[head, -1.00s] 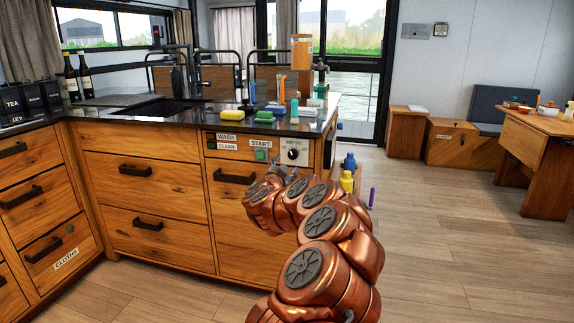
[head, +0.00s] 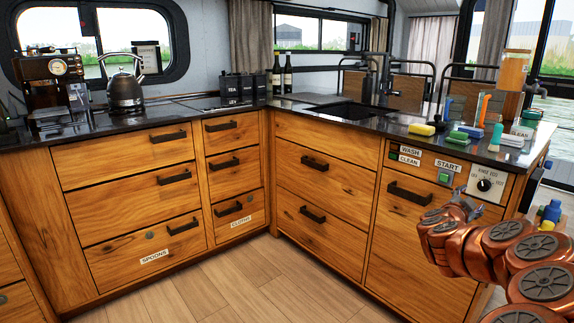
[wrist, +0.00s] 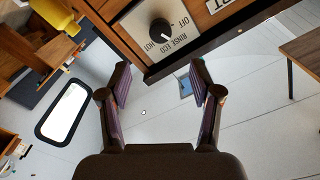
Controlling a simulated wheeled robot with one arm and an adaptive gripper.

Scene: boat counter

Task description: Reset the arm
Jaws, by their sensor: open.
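My copper-coloured arm shows at the lower right of the head view, with my gripper (head: 462,193) at its end, in front of the right-hand wooden cabinet near the rinse dial panel (head: 487,184). In the wrist view my gripper (wrist: 160,85) has its two dark fingers spread wide apart with nothing between them. The dial panel (wrist: 150,30) shows beyond the fingertips, upside down. Pale floor shows between the fingers.
An L-shaped counter (head: 380,125) carries a kettle (head: 125,88), canisters, bottles, a sink, a yellow sponge (head: 422,129) and cleaning items. Drawers with dark handles (head: 313,163) are shut. Blue and yellow bottles (head: 551,212) stand right of the cabinet. The floor (head: 240,280) at lower left is clear.

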